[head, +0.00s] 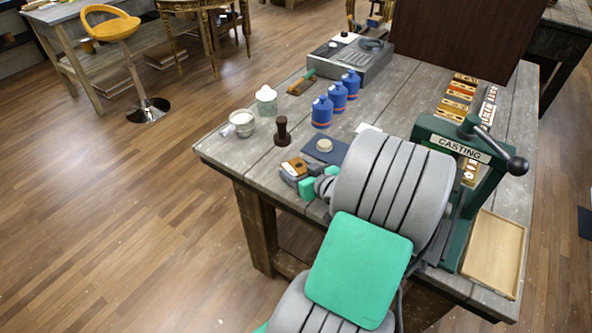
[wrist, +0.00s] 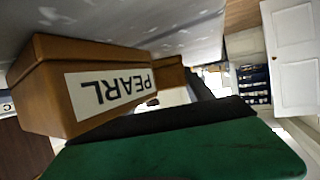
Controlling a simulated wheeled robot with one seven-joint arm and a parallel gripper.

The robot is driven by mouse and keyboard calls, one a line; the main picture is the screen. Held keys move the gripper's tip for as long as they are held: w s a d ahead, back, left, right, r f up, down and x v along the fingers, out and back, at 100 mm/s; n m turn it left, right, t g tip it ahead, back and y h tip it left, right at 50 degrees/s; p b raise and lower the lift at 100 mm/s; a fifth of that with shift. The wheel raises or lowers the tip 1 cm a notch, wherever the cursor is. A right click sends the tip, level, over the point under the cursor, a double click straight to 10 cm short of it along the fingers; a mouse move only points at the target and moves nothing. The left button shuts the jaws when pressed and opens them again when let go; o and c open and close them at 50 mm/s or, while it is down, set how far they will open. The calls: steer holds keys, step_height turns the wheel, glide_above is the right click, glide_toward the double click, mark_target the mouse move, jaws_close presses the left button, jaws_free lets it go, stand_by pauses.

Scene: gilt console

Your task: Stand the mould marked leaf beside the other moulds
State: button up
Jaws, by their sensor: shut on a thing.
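My gripper (head: 303,180) is at the near left part of the table, low over its front edge, and is shut on a brown block-like mould (head: 293,165). In the wrist view, the mould (wrist: 50,85) is large beside my dark finger pad and green finger (wrist: 180,150). Its white label reads PEARL, upside down in that view. A smaller brown part shows just behind it; I cannot tell whether it belongs to the same block. Several other moulds (head: 458,97) in brown and orange lie in a row at the table's right. Their labels are too small to read, so I cannot pick out leaf.
A green casting press (head: 430,130) and a wooden tray (head: 495,250) stand at the right. Blue bottles (head: 321,112), a dark stamp (head: 282,132), a white mug (head: 242,123), a jar (head: 266,100) and a dark mat (head: 318,155) lie near my gripper. A grey unit (head: 345,62) is behind.

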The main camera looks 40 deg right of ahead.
steer(key=o, duration=1.4)
steer(key=shift+r+p, duration=0.2)
steer(key=shift+p, duration=0.15)
steer(key=shift+s, duration=0.3)
steer(key=b+v, duration=0.1)
steer(key=v, duration=0.9)
steer(key=shift+s+r+b, duration=0.1)
steer(key=shift+s+b, duration=0.2)
steer(key=shift+b, duration=0.1)
steer(key=shift+s+a+r, duration=0.15)
steer(key=shift+s+r, duration=0.05)
steer(key=shift+s, duration=0.15)
